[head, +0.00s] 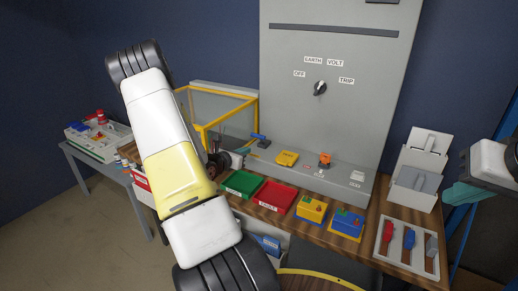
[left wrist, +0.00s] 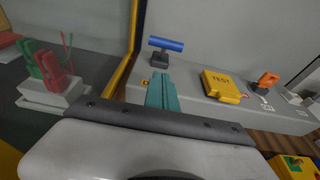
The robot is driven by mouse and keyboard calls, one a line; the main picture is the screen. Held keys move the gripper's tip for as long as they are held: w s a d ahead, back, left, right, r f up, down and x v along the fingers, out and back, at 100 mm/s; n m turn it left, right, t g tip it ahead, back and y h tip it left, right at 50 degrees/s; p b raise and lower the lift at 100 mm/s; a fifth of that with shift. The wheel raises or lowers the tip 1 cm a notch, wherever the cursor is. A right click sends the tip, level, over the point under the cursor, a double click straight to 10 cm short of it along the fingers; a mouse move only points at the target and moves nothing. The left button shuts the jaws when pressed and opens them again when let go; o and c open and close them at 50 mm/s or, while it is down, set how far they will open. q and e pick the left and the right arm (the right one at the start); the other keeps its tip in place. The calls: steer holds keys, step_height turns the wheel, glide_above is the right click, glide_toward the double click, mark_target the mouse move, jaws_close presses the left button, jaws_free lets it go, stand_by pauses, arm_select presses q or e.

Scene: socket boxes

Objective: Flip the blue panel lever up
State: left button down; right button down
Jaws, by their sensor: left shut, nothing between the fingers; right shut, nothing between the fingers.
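The blue lever (head: 260,137) is a blue bar on a dark mount at the left end of the grey panel's ledge. In the left wrist view the blue lever (left wrist: 166,44) lies nearly level above its dark base. My left gripper (head: 247,147) is shut and empty, just in front of and below the lever. Its teal fingers (left wrist: 161,92) point toward the lever's base; I cannot tell whether they touch. My right gripper (head: 460,194) is shut and empty at the far right, away from the lever.
A yellow TEST button (left wrist: 221,85) and an orange switch (left wrist: 269,80) stand right of the lever. A yellow-framed guard (head: 228,120) is close on the left. Green (head: 241,183) and red (head: 275,196) trays and socket boxes (head: 311,210) line the bench front.

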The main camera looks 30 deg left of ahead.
arm_select(q)
steer(key=shift+w+d+r, duration=0.1)
steer(key=shift+w+r, duration=0.15)
steer(key=shift+w, duration=0.75)
steer(key=shift+w+d+r, duration=0.1)
steer(key=shift+w+r, duration=0.15)
steer(key=shift+w, duration=0.7)
steer(key=shift+w+d+r, duration=0.1)
steer(key=shift+w+r, duration=0.15)
steer(key=shift+w, duration=0.75)
